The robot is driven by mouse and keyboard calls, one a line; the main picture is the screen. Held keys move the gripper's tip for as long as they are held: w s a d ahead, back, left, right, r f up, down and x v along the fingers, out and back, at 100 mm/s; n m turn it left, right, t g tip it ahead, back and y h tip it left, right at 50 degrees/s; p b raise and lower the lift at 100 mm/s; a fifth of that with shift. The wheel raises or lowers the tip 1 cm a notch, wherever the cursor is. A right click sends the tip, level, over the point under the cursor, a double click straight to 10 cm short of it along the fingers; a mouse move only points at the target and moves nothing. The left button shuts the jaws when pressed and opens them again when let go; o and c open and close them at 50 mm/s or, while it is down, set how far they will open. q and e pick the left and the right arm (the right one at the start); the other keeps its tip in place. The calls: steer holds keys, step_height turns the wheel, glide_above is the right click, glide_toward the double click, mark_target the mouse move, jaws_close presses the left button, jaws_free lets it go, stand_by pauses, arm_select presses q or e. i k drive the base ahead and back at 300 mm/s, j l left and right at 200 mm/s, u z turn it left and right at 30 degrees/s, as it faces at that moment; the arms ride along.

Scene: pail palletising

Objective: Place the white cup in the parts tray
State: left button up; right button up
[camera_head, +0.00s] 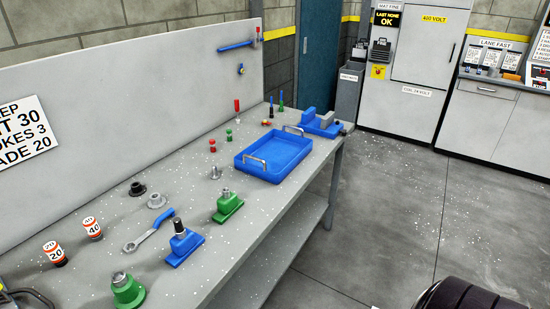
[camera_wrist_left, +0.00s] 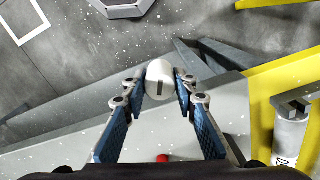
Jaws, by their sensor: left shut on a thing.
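In the left wrist view my left gripper (camera_wrist_left: 161,88) is shut on the white cup (camera_wrist_left: 159,71), a small white rounded piece with a dark slot-like mark. The cup sits between the two fingertips. In the head view the parts tray (camera_head: 243,167) is a blue shallow tray with two metal handles, on the far half of the workbench; its floor looks empty. The white cup is not seen in the head view. I cannot make out my left gripper there. My right gripper is not in view.
The grey workbench (camera_head: 110,218) carries a blue vise (camera_head: 320,122), a green fixture (camera_head: 227,205), a blue fixture (camera_head: 184,245), a wrench (camera_head: 150,232) and two labelled cans (camera_head: 92,228). A pale panel (camera_head: 120,95) stands along its left side. Open floor lies to the right.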

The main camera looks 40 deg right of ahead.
mark_target(277, 147)
steer(key=i+l+z, duration=0.15)
steer(key=l, duration=0.4)
steer(key=i+l+z, duration=0.2)
steer(key=l, duration=0.4)
steer(key=i+l+z, duration=0.15)
steer(key=l, duration=0.35)
steer(key=i+l+z, duration=0.2)
steer(key=l, duration=0.3)
steer(key=i+l+z, duration=0.15)
steer(key=i+l, duration=0.2)
steer(key=i+l+z, duration=0.2)
steer(key=l, duration=0.35)
steer(key=i, duration=0.1)
